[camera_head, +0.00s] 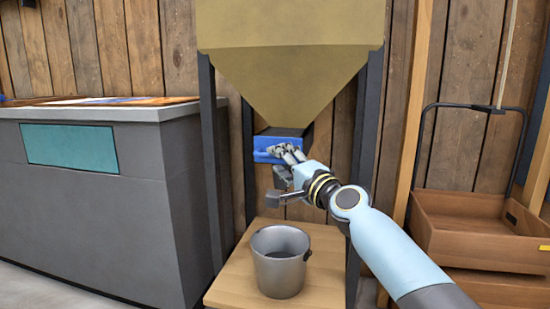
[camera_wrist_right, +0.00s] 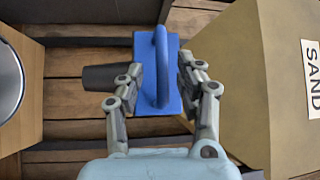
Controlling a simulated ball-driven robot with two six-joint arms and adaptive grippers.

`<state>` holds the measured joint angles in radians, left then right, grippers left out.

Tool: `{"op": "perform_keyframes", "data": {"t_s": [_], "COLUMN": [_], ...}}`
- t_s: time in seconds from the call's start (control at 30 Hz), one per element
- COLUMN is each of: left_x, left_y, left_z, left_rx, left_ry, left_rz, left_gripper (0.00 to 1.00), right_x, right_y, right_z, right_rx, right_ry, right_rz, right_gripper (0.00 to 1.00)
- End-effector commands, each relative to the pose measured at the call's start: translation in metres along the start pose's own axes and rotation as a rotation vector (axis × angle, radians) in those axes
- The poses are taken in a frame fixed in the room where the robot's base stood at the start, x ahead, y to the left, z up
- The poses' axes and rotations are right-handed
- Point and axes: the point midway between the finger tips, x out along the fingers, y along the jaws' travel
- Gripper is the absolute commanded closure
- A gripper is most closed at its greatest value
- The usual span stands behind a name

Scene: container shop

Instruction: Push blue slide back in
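The blue slide (camera_head: 262,150) sits at the bottom outlet of the tan hopper (camera_head: 290,80). In the right wrist view the slide is a flat blue plate (camera_wrist_right: 148,45) with a raised loop handle (camera_wrist_right: 161,65). My right gripper (camera_head: 284,153) is at the slide. In the wrist view its two fingers (camera_wrist_right: 160,88) stand apart, one on each side of the handle, with visible gaps between them and it. How far the slide sits inside the outlet is hard to tell. My left gripper is not in view.
A grey metal bucket (camera_head: 281,262) stands on a wooden shelf (camera_head: 325,275) below the outlet. Dark posts (camera_head: 365,150) frame the hopper. A grey counter (camera_head: 100,190) is at the left; a wooden cart (camera_head: 470,225) is at the right. The hopper carries a "SAND" label (camera_wrist_right: 313,78).

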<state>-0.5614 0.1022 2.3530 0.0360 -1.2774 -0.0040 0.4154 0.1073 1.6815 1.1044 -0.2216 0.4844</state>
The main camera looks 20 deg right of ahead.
Motion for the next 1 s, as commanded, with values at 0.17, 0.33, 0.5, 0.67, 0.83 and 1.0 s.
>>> {"op": "perform_keyframes", "data": {"t_s": [0.17,0.33,0.5,0.67,0.83,1.0], "left_x": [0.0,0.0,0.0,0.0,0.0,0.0], "left_y": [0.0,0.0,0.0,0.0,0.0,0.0], "left_z": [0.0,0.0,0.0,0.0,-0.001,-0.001], "left_rx": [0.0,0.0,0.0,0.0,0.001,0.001], "left_ry": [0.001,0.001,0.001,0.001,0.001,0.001], "left_rz": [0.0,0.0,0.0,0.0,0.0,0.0], "left_gripper": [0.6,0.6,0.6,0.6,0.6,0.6], "right_x": [-0.043,-0.073,-0.087,-0.088,-0.088,-0.088], "right_y": [0.002,0.001,0.001,0.001,0.001,0.001], "right_z": [0.0,0.0,0.0,0.0,0.0,0.0], "right_rx": [-0.002,-0.003,-0.001,-0.001,-0.001,-0.001], "right_ry": [-0.001,0.0,0.0,0.0,0.0,0.0], "right_rz": [0.003,0.003,0.002,0.001,0.001,0.002], "right_gripper": [0.64,0.64,0.64,0.64,0.64,0.64]}}
